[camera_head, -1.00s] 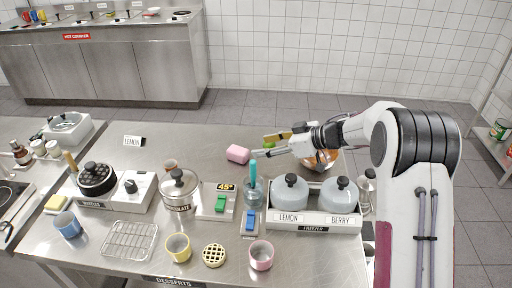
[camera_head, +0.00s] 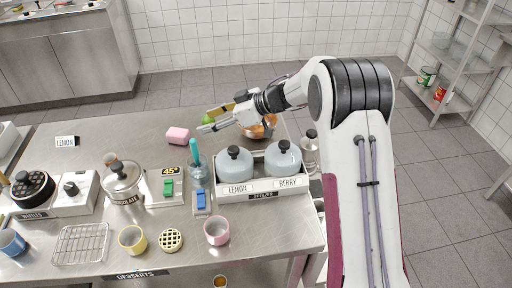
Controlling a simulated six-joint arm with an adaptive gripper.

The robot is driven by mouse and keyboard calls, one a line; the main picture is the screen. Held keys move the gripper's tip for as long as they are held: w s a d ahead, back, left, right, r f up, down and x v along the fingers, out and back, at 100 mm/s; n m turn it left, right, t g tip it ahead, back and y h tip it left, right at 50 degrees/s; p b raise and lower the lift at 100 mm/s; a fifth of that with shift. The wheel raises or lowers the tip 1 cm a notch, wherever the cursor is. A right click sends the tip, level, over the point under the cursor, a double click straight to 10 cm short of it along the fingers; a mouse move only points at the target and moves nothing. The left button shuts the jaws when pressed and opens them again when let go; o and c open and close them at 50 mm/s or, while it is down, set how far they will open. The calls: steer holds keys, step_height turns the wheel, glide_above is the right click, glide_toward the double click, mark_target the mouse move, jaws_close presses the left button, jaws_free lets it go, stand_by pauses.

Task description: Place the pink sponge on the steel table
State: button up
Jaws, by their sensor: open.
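The pink sponge (camera_head: 178,135) lies on the steel table (camera_head: 118,143), towards its back edge. My gripper (camera_head: 204,121) is open and empty, just to the right of the sponge and apart from it. A small green item (camera_head: 208,119) shows partly behind the fingers. A copper-coloured bowl (camera_head: 262,127) stands behind my gripper and is partly hidden by it.
A freezer unit with lemon and berry tubs (camera_head: 262,189) stands in front of my gripper. A glass with a teal utensil (camera_head: 198,172) is left of it.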

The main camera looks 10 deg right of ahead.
steer(key=w+d+r+m+t+h, duration=0.2)
steer(key=d+r+t, duration=0.2)
steer(key=r, duration=0.4)
steer(key=w+d+r+m+t+h, duration=0.1)
steer(key=d+r+m+t+h, duration=0.2)
steer(key=r, duration=0.5)
steer(key=s+d+r+m+t+h, duration=0.1)
steer(key=s+d+r+m+h, duration=0.25)
steer(key=s+d, duration=0.4)
steer(key=s+d+r+m+h, duration=0.2)
steer(key=s+d+r+h, duration=0.2)
steer(key=s+d, duration=0.35)
steer(key=s+a+f+m+g, duration=0.1)
steer(key=s+f, duration=0.3)
steer(key=s, duration=0.6)
steer(key=s+a+f+m+g, duration=0.1)
steer(key=s+f+g, duration=0.2)
steer(key=s, duration=0.8)
steer(key=s+a+f+m+g+y, duration=0.1)
steer(key=s+f+g, duration=0.2)
steer(key=s+f, duration=0.3)
steer(key=s, duration=0.5)
steer(key=shift+a, duration=0.3)
